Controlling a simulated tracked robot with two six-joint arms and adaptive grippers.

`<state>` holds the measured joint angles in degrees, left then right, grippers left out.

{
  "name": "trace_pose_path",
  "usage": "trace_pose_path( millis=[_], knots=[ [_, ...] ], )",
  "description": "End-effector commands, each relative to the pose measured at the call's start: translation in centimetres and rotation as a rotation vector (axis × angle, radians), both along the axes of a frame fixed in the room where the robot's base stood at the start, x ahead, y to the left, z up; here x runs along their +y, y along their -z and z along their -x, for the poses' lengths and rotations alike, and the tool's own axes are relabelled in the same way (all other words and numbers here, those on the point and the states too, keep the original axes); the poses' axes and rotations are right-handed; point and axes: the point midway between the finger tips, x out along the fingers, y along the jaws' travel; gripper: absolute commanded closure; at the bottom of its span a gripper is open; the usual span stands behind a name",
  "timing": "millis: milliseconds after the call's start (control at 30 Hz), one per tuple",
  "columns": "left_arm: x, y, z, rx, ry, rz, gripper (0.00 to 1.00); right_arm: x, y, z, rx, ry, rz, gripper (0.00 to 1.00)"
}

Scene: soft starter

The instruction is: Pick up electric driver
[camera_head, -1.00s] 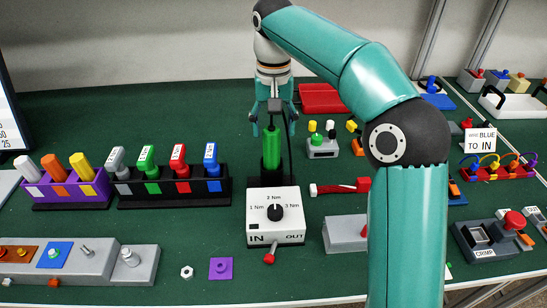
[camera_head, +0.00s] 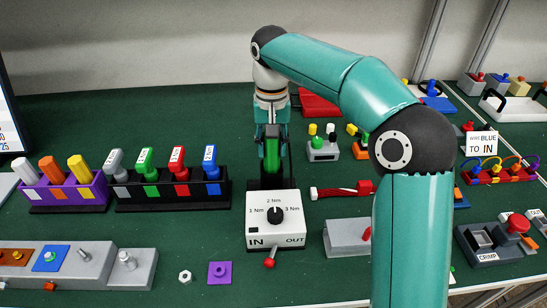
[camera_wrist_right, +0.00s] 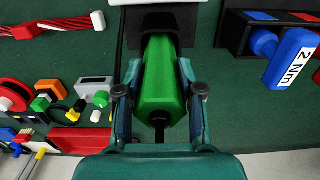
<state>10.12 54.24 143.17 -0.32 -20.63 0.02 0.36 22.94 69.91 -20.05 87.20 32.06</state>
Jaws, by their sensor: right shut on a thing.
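The electric driver (camera_head: 271,160) is a green cylinder standing upright in a black holder (camera_head: 270,184) behind the torque box. My right gripper (camera_head: 271,145) comes down from above, with one finger on each side of the driver, and is shut on it. In the right wrist view the green driver (camera_wrist_right: 161,85) lies between the two fingers of my right gripper (camera_wrist_right: 161,90), its lower end at the black holder (camera_wrist_right: 160,25). The driver's top is partly hidden by my gripper in the head view. My left gripper is not in view.
The white torque box (camera_head: 275,220) with a black dial stands in front of the driver. A black rack (camera_head: 172,201) of coloured bit handles is to its left, beside a purple rack (camera_head: 65,195). A red cable (camera_head: 340,191) and a grey block (camera_head: 345,240) lie to the right.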

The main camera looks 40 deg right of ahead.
Motion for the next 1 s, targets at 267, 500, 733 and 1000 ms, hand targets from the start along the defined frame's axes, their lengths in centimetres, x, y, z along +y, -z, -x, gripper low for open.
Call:
trace_pose_path(
  millis=[267,500,733,1000],
  knots=[
    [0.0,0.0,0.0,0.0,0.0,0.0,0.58,-0.1,-0.1,0.0,-0.002,0.001,0.0,0.98],
    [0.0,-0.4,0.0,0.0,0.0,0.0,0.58,-0.1,-1.4,0.0,-0.003,0.001,0.001,0.98],
    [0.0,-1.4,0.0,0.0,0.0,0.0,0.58,-0.1,-4.8,-0.1,-0.006,0.002,0.0,0.98],
    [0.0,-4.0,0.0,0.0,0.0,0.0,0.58,-0.1,-11.1,-0.1,-0.006,0.002,0.0,0.98]
  ],
)
